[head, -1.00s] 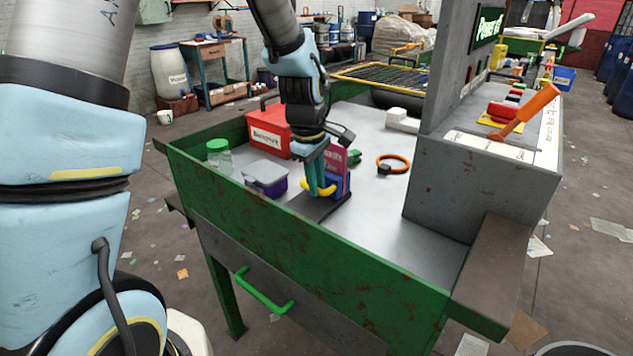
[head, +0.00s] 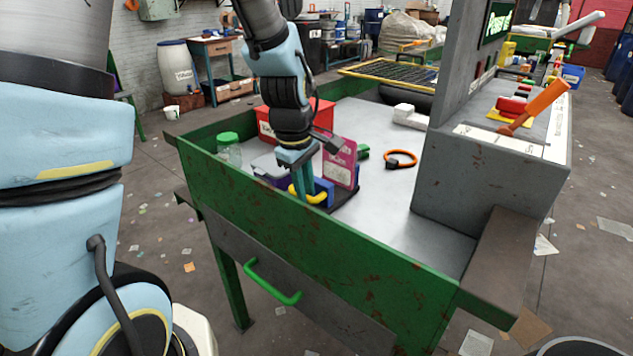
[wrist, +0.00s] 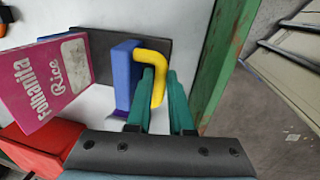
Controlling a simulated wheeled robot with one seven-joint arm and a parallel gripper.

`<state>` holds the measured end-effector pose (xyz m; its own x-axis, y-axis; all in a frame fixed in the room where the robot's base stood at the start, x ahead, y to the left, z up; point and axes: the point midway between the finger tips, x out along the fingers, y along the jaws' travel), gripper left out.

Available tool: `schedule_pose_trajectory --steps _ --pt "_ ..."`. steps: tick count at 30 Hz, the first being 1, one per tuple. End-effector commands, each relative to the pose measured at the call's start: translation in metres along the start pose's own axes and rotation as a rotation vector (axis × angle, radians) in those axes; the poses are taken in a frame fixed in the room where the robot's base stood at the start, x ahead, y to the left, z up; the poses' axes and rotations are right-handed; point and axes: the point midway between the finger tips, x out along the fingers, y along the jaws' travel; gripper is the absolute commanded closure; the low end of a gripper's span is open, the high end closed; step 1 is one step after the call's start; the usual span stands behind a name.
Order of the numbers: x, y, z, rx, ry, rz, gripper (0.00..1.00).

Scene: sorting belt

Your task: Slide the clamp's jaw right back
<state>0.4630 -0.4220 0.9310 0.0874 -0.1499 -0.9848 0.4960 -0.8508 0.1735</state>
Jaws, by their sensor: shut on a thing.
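The clamp stands on a dark base plate (head: 346,204) by the green front wall. Its blue jaw (head: 325,188) carries a bent yellow handle (head: 317,197). My gripper (head: 301,192) points down with its teal fingers closed around the handle. In the wrist view the handle (wrist: 156,75) runs between my fingertips (wrist: 160,88), with the blue jaw (wrist: 123,75) just left of them. A pink rice box (head: 340,161) stands beyond the jaw. The wrist view shows dark plate between the box (wrist: 45,85) and the jaw. The jaw's lower part is hidden in the head view.
The green wall (wrist: 215,70) is close on my fingers' right in the wrist view. A red box (head: 265,122), a purple tub (head: 265,168) and a green-lidded jar (head: 229,150) stand left. An orange ring (head: 400,159) lies right, with bare metal around it.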

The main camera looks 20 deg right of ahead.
Motion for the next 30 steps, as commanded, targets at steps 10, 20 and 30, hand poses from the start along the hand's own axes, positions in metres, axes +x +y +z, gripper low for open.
schedule_pose_trajectory --steps 10,20,30 --pt "-0.0016 -0.0070 -0.0009 -0.002 0.000 -0.003 1.00" --pt "-0.0013 -0.0064 -0.0006 -0.001 0.000 -0.002 0.50" --pt "-0.0066 -0.0047 -0.0005 0.000 0.001 0.002 0.50"
